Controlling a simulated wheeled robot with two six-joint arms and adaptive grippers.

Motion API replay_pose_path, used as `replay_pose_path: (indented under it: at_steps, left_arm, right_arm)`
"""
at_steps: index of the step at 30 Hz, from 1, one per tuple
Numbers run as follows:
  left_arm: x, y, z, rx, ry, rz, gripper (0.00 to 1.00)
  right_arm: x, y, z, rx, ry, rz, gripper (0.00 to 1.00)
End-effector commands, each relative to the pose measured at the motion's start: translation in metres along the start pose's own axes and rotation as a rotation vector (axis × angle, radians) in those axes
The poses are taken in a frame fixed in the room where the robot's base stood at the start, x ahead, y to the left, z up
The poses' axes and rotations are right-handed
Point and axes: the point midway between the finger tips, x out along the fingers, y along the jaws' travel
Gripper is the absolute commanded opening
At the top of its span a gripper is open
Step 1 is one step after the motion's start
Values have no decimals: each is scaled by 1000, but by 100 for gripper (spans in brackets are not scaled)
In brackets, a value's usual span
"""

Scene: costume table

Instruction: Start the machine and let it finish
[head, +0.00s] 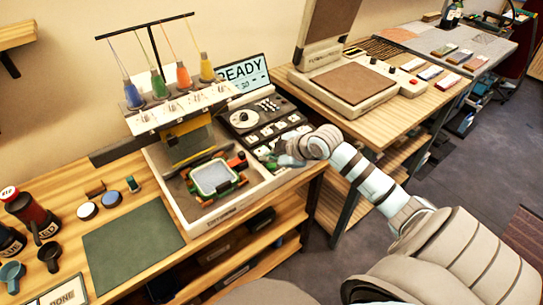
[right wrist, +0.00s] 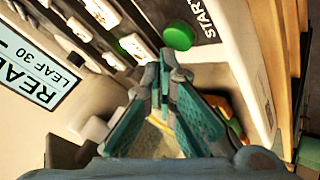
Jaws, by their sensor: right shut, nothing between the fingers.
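The embroidery machine (head: 190,210) stands on the wooden table, with several coloured thread cones on top and a green hoop (head: 240,185) holding pale cloth. Its screen (head: 243,78) reads READY; in the right wrist view the screen (right wrist: 35,70) also shows LEAF 30. A green round button (right wrist: 179,36) beside the word START shows in the right wrist view. My right gripper (head: 277,161) is over the control panel (head: 262,122), shut and empty. Its fingertips (right wrist: 166,62) appear just short of the green button; I cannot tell whether they touch. My left gripper is out of view.
A flat press (head: 345,85) with a raised lid stands on the table to the right. A green mat (head: 133,248), small spools and dark bottles (head: 30,212) lie to the left. A small sign (head: 65,292) reading DONE sits at the front left.

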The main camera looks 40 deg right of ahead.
Motion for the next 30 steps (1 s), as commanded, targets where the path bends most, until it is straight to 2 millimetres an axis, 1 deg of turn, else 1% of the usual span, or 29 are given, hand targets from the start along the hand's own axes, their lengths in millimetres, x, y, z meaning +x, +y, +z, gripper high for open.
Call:
replay_pose_path:
  at_steps: [4, 30]
  left_arm:
    - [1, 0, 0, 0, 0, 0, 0]
    - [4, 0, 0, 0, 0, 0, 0]
  right_arm:
    - [4, -3, 3, 0, -1, -1, 0]
    - [8, -6, 6, -1, 0, -1, 0]
